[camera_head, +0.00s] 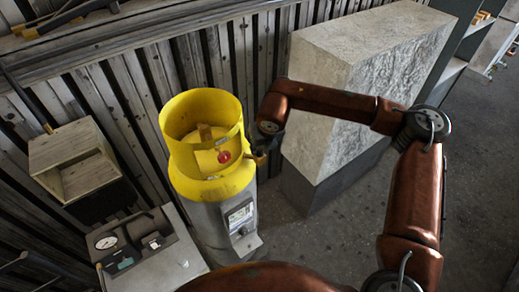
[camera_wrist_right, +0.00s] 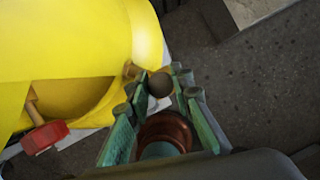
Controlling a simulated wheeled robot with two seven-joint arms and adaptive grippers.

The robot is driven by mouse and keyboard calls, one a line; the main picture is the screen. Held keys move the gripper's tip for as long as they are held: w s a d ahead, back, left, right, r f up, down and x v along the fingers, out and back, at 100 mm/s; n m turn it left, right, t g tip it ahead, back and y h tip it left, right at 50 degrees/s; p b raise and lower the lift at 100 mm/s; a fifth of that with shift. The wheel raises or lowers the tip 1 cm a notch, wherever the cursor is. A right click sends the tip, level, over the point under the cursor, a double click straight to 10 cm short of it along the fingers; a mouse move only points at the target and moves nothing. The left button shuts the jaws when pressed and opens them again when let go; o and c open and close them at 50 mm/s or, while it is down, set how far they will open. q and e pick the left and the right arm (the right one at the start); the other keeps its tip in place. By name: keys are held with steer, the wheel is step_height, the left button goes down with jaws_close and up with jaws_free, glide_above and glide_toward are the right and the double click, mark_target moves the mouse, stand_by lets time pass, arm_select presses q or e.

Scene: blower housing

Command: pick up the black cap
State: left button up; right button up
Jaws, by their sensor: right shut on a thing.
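The black cap (camera_wrist_right: 160,84) shows in the right wrist view as a small dark rounded piece between the fingertips. My right gripper (camera_wrist_right: 161,92) is shut on it, with one green-padded finger on each side. In the head view my right gripper (camera_head: 262,153) is beside the right side of the yellow tank's collar (camera_head: 204,110). The cap is too small and covered to make out there. My left gripper is not in view.
The yellow and grey tank (camera_head: 210,215) stands close by, with a red knob (camera_head: 224,157) inside its collar. A stone block (camera_head: 375,75) stands to the right. A gauge box (camera_head: 150,255) and a wooden box (camera_head: 75,160) are on the left.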

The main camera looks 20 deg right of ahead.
steer(key=shift+r, duration=0.4)
steer(key=s+a+r+b, duration=0.6)
steer(key=s+r, duration=0.6)
steer(key=shift+s+a, duration=0.2)
steer(key=shift+s, duration=0.1)
